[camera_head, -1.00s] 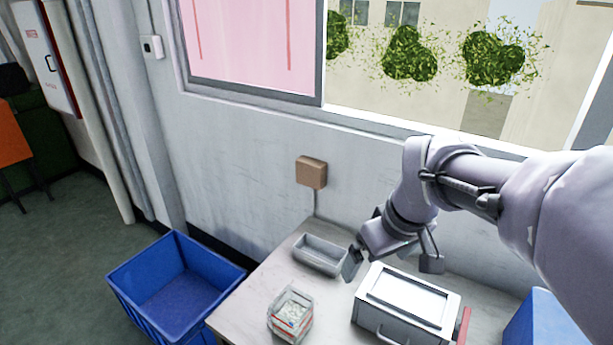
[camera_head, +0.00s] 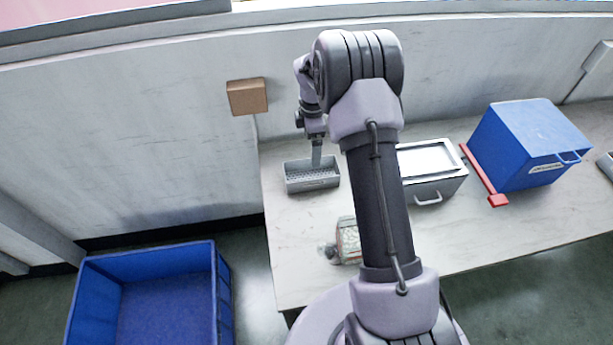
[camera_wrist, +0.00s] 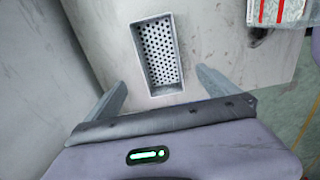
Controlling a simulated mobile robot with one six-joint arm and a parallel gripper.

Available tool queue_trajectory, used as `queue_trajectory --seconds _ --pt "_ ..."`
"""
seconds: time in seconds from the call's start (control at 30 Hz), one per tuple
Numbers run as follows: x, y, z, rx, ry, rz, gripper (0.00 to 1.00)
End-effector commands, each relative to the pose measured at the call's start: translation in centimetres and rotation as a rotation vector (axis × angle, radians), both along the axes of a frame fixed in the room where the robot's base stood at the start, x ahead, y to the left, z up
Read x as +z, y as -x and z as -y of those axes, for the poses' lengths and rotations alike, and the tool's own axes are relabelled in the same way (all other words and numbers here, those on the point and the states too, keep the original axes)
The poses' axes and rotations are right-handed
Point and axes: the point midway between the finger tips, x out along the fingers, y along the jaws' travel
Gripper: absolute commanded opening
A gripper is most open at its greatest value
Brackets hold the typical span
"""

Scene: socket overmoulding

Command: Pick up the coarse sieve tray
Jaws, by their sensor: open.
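The coarse sieve tray (camera_head: 313,183) is a small grey rectangular tray with a perforated floor. It stands upright on the table near its left back edge, and it also shows in the wrist view (camera_wrist: 160,55), with round holes and nothing lying in it. My gripper (camera_head: 316,160) is over the tray in the head view, and its fingertips are hard to make out there. In the wrist view my gripper (camera_wrist: 162,80) is open, with one finger on each side of the tray's near end. The fingers are spread wider than the tray and hold nothing.
A grey lidded box (camera_head: 437,187), a red bar (camera_head: 480,170) and a blue box (camera_head: 515,150) are to the right. A blue crate (camera_head: 225,290) stands on the floor at left. The wall is close behind.

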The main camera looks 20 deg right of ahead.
Motion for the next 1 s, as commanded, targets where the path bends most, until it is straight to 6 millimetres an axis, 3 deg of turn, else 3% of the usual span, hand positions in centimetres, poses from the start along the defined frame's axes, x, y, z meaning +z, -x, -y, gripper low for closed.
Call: queue_trajectory --seconds 0.03,0.2,0.47,0.63,0.87,1.0 --pt "-2.3 0.1 0.0 -0.001 -0.002 -0.004 1.0" --pt "-6.8 0.1 0.0 -0.001 -0.001 -0.003 1.0" --pt "-9.5 0.1 0.0 -0.003 -0.001 -0.001 1.0" --pt "-13.0 0.1 0.2 -0.004 -0.002 -0.003 1.0" --pt "-13.4 0.0 0.2 -0.003 0.0 0.001 1.0" --pt "-13.4 0.0 0.2 -0.003 0.0 0.0 0.76"
